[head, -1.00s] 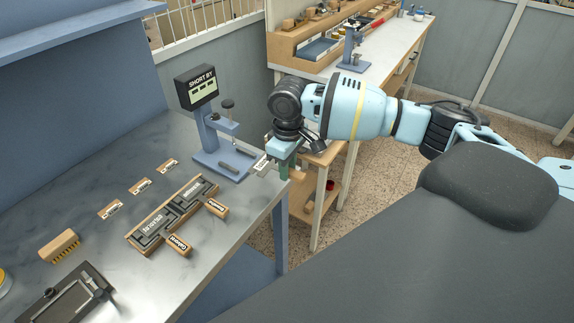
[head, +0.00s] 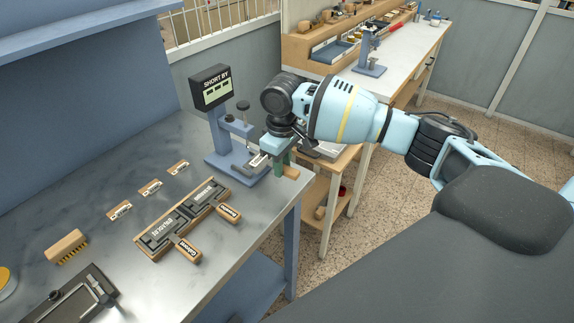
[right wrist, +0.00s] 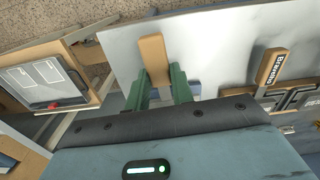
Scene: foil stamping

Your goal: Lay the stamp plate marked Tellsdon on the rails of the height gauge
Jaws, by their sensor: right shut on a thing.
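My right gripper (head: 279,158) is shut on the wooden handle (head: 291,172) of a stamp plate (head: 259,160). The handle also shows between the green fingers in the right wrist view (right wrist: 154,60). The plate points left, at the near right part of the blue height gauge (head: 222,136). I cannot tell whether it touches the rails, and its marking is too small to read. The gauge's display (head: 211,87) reads "SHORT BY". My left gripper is not in view.
Two other handled plates lie in a wooden holder (head: 150,256) in front of the gauge. Several small labelled cards (head: 150,188), a brush (head: 66,246) and a dark fixture (head: 72,298) are on the metal table (head: 110,225). A side bench (head: 415,50) stands behind.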

